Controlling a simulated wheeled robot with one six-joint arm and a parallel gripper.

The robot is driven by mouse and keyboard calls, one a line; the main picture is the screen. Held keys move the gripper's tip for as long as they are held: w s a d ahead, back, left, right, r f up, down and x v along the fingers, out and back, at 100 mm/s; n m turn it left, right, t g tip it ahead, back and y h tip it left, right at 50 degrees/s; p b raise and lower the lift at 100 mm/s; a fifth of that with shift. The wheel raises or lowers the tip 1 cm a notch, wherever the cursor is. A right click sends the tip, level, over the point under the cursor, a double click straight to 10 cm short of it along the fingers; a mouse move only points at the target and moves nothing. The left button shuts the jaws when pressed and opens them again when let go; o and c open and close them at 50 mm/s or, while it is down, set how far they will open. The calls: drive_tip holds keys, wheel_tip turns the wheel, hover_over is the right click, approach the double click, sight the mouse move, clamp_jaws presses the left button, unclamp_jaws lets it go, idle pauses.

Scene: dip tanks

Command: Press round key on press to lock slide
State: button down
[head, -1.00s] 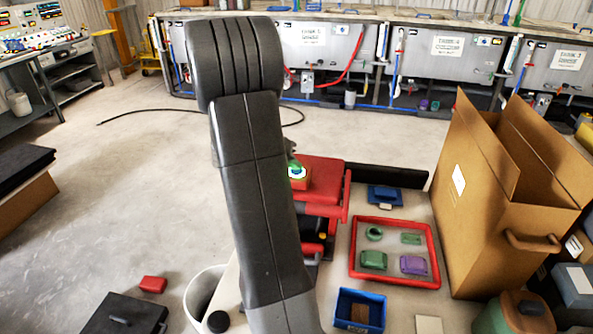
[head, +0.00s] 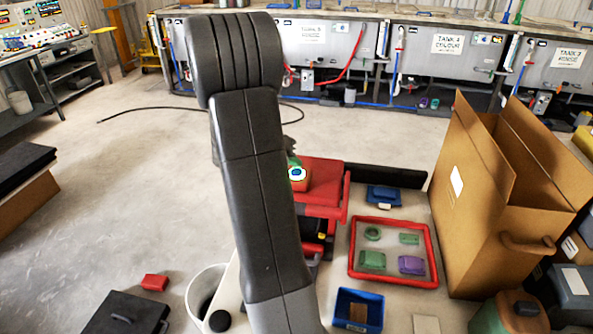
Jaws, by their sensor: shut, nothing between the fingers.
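The red press (head: 322,196) stands behind and to the right of my arm, which covers its left side. A round key (head: 297,174), with blue, white and green rings, shows on top of the press at its left. A green piece (head: 293,162) shows just behind the key; I cannot tell what it belongs to. A dark part of my gripper (head: 292,144) juts out from behind the arm, close above the green piece. It is shut and holds nothing that I see. Its fingertips are mostly hidden, so contact with the key cannot be told. The slide cannot be made out.
Right of the press, a red-rimmed tray (head: 351,262) holds several green and purple pieces. A blue block (head: 384,196) lies behind it, and a blue bin (head: 345,305) in front. A large open cardboard box (head: 475,220) stands at the right. A white bucket (head: 205,290) is left of my arm.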

wheel_tip(320, 180, up, 5)
drive_tip(key=p, duration=0.5)
drive_tip(key=shift+f, duration=0.15)
wheel_tip(320, 180, down, 2)
drive_tip(key=b, duration=0.2)
drive_tip(key=shift+f+b, duration=0.15)
drive_tip(key=shift+b, duration=1.05)
drive_tip(key=shift+b, duration=0.45)
wheel_tip(320, 180, up, 6)
drive_tip(key=p, duration=0.6)
drive_tip(key=shift+p, duration=0.35)
